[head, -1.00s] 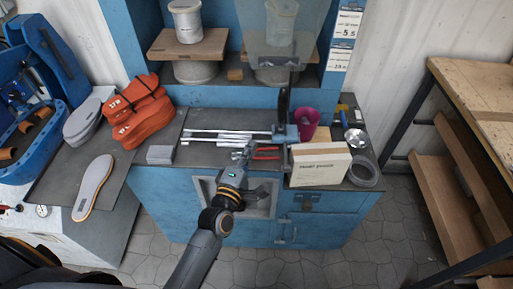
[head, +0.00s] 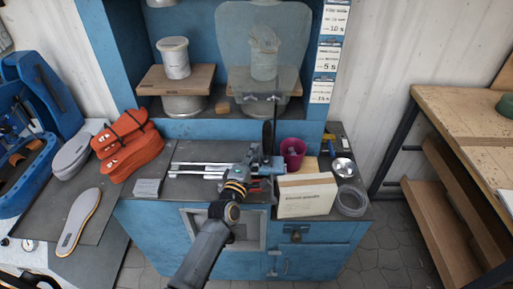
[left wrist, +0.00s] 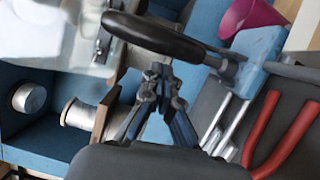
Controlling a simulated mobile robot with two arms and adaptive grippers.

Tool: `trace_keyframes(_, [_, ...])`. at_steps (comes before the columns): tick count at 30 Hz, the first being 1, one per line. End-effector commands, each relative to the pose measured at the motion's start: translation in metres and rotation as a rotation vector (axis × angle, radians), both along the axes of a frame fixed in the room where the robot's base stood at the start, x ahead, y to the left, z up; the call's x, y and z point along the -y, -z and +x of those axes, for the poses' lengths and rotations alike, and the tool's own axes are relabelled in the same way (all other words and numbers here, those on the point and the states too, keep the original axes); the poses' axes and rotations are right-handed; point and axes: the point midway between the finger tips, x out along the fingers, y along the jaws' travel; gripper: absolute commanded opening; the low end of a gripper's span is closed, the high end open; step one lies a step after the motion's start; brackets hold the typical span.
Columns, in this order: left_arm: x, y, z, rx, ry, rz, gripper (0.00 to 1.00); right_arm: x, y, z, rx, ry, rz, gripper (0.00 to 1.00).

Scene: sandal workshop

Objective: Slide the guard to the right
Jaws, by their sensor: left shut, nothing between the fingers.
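The guard (head: 258,30) is a large translucent panel standing upright in front of the right shelf bay. Below it, a black handle (head: 267,136) rises by a blue block (head: 276,166) at the right end of metal rails (head: 200,170). My left gripper (head: 252,160) is shut and empty, just left of the block and handle. In the left wrist view, its closed fingers (left wrist: 160,90) are beside the black handle (left wrist: 160,36), with the blue block (left wrist: 248,58) to the right. I cannot tell whether they touch. My right gripper is not in view.
A magenta cup (head: 292,152), a cardboard box (head: 307,196) and a roll of tape (head: 352,200) stand right of the block. Red-handled pliers (left wrist: 280,130) lie close to the gripper.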

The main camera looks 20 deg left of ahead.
Motion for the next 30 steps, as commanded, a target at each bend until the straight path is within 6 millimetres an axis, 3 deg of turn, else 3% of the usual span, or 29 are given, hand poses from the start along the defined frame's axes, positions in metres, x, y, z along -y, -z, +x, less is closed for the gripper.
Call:
trace_keyframes(15, [0.009,-0.001,0.007,0.001,0.001,0.0,0.0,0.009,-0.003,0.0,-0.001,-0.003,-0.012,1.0])
trace_keyframes(22, [0.029,-0.001,0.017,0.0,0.002,-0.001,0.0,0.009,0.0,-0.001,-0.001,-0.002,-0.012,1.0])
trace_keyframes(30, [0.031,-0.003,0.017,0.002,0.006,0.0,0.0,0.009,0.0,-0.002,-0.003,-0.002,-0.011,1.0])
